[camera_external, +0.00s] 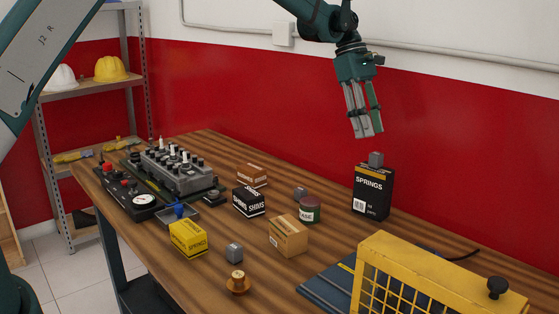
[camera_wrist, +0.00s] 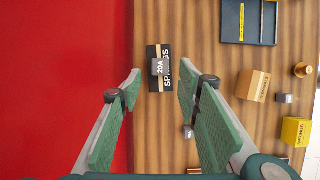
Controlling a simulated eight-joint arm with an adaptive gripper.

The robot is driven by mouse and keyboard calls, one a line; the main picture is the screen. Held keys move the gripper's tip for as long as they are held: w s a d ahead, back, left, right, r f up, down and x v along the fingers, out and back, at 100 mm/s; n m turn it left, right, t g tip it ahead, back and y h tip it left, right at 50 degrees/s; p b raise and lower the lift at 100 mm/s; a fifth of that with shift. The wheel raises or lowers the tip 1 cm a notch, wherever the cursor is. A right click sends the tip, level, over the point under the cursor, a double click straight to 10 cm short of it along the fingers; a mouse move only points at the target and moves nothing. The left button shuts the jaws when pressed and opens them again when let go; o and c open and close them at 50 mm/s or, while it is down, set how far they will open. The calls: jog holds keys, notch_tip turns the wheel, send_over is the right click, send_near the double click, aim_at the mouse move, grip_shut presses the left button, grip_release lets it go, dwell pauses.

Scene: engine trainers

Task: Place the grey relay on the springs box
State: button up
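A grey relay (camera_external: 376,159) sits on top of the tall black springs box (camera_external: 373,192) at the right back of the table. In the wrist view, the relay (camera_wrist: 157,67), marked 20A, rests on the springs box (camera_wrist: 166,84), beyond and between the fingertips. My gripper (camera_external: 370,133) hangs above them, apart from both. Its green-padded fingers (camera_wrist: 160,88) are spread with nothing between them. Two more small grey blocks, one at the front (camera_external: 235,252) and one near the green can (camera_external: 301,194), stand on the table. A smaller yellow springs box (camera_external: 188,238) stands at the left front.
A cardboard box (camera_external: 288,235), a green-labelled can (camera_external: 310,210) and a black box (camera_external: 249,202) stand mid-table. A yellow mesh guard (camera_external: 440,270) and dark tray (camera_external: 332,285) occupy the right front. The engine trainer (camera_external: 175,172) stands left. The red wall (camera_external: 250,100) rises behind.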

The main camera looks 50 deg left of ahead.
jog(key=shift+v, duration=2)
jog(key=s+d+r+m+t+y, duration=0.1)
jog(key=s+r+m, duration=0.2)
jog(key=s+r, duration=0.5)
jog(key=s+d+r+m+t+y, duration=0.1)
jog(key=s+d+r+m, duration=0.2)
jog(key=s, duration=0.8)
jog(key=s+r+m+t+y, duration=0.1)
jog(key=s+r+m, duration=0.1)
jog(key=s+r, duration=0.65)
jog(key=s+f+m+t, duration=0.1)
jog(key=s+f+m, duration=0.2)
jog(key=s, duration=0.7)
jog(key=s+f+m+t+y, duration=0.1)
jog(key=s+f+m, duration=0.2)
jog(key=s, duration=0.8)
jog(key=s+f+m+t, duration=0.2)
jog(key=s+f+m, duration=0.2)
jog(key=s, duration=0.6)
jog(key=shift+s+a+y, duration=0.2)
jog(key=shift+s+y, duration=0.1)
jog(key=shift+s, duration=0.05)
